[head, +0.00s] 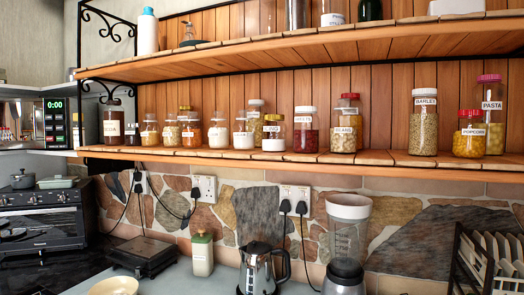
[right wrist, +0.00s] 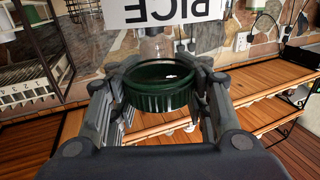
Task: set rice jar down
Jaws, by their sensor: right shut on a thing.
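The rice jar has a ribbed dark green lid (right wrist: 160,101) and a white label (right wrist: 168,11) reading RICE, upside down in the right wrist view. My right gripper (right wrist: 163,72) is shut on the jar at its lid, with one finger on each side. Most of the jar's body is hidden or out of frame, and I cannot tell whether its base touches anything. I cannot make out the rice jar or either gripper in the head view. My left gripper shows in neither view.
The lower wooden shelf (head: 300,157) holds a long row of labelled jars, including barley (head: 423,122), beans (head: 343,130) and popcorn (head: 469,133). A gap lies between beans and barley. An upper shelf (head: 330,46) hangs above. A kettle (head: 262,268) and blender (head: 346,240) stand below.

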